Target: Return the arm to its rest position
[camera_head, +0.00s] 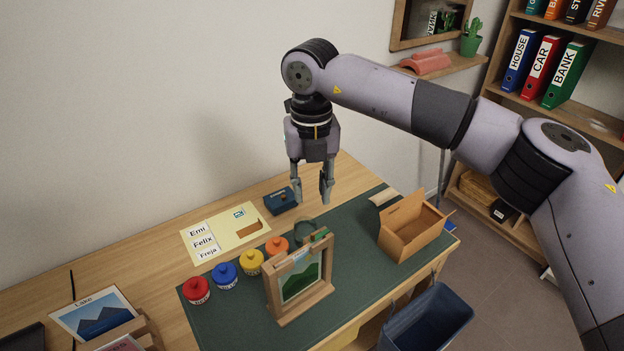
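My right arm reaches in from the right side of the head view and bends down at the wrist. My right gripper (311,197) points downward above the desk, with its two fingers apart and nothing between them. It hangs over the back of the desk, close in the picture to a small dark blue box (280,201). My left gripper is not in view.
A wooden frame (304,299) with a mountain picture stands upright on the green mat (362,280). Several paint pots, including a red one (196,290), line the mat's left side. An open cardboard box (409,228) stands right. A blue bin (428,322) is below the desk edge.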

